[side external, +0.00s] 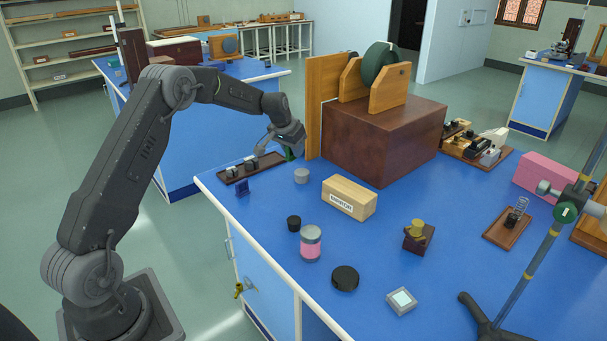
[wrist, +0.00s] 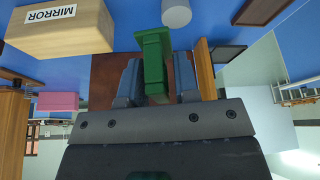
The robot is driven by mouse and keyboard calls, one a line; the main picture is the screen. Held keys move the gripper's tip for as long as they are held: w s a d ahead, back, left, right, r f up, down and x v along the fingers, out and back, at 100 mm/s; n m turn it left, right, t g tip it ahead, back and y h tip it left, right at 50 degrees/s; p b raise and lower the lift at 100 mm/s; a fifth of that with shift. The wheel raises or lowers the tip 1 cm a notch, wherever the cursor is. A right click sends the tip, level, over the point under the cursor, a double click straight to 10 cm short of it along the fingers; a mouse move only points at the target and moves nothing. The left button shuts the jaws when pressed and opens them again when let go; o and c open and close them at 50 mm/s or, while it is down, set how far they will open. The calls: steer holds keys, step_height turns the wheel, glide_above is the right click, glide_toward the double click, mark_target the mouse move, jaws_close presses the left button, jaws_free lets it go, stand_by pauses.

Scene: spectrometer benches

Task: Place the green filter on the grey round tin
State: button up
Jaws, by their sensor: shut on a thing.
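The green filter (wrist: 154,62) is a green upright piece gripped between the two fingers of my gripper (wrist: 158,85) in the wrist view. In the side external view the green filter (side external: 289,154) shows just below my gripper (side external: 284,147), beside the far right end of the dark slotted rack. The grey round tin (side external: 301,176) stands on the blue bench a short way in front of my gripper, with nothing on it. The tin also shows at the top of the wrist view (wrist: 176,12), apart from the filter.
The dark rack (side external: 237,177) with several small pieces lies left of the tin. A blue filter (side external: 242,187) stands in front of the rack. The wooden MIRROR box (side external: 349,197) is right of the tin. A large brown block (side external: 385,143) and wooden panel (side external: 314,110) rise close behind.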

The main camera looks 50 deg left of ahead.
steer(key=s+a+r+n, duration=0.1)
steer(key=s+a+n, duration=0.1)
steer(key=a, duration=0.9)
glide_above(303, 171)
steer(key=shift+y, duration=0.4)
step_height(303, 171, down, 7)
steer(key=shift+r, duration=0.15)
steer(key=shift+f, duration=2)
steer(key=shift+f, duration=0.15)
steer(key=o, duration=0.9)
